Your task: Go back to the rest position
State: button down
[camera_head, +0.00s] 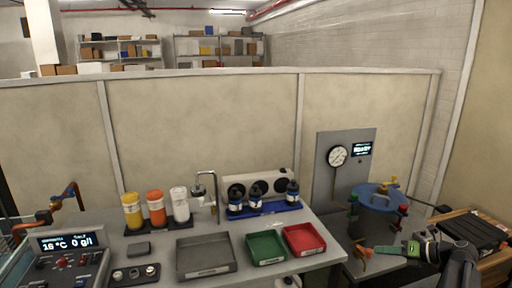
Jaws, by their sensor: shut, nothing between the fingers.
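My gripper (382,250) is at the lower right, at the end of my dark arm, with a green part on it. It points left, is shut and holds nothing. It is in front of and below the sealed cylinder (376,197), which has a round blue top, a yellow piece on top and red and green pieces at its rim. A small orange piece (361,254) shows just left of my gripper's tip; I cannot tell whether they touch. My arm hides part of the area below the cylinder.
A grey panel with a round gauge (338,156) stands behind the cylinder. Left are red (304,239), green (265,248) and grey trays (206,255), several bottles, a tap (205,190) and a control console (68,250). A dark case (473,231) lies at right.

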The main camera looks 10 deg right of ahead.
jog(key=w+a+n+g+p, duration=0.25)
jog(key=a+n+g, duration=0.2)
jog(key=a, duration=1.25)
jog(key=w+a+n+g+p, duration=0.25)
jog(key=a+n, duration=0.25)
jog(key=a, duration=1.2)
jog(key=s+a+f+n+g+h+p, duration=0.35)
jog(key=s+a+n, duration=0.55)
jog(key=n, duration=0.5)
jog(key=s+d+f+n+h, duration=0.1)
jog(key=d+n+h, duration=0.3)
jog(key=n, duration=0.9)
jog(key=shift+d+f+t+h+b, duration=0.35)
jog(key=shift+d+b, duration=0.05)
jog(key=shift+d, duration=0.9)
jog(key=shift+s+a, duration=0.1)
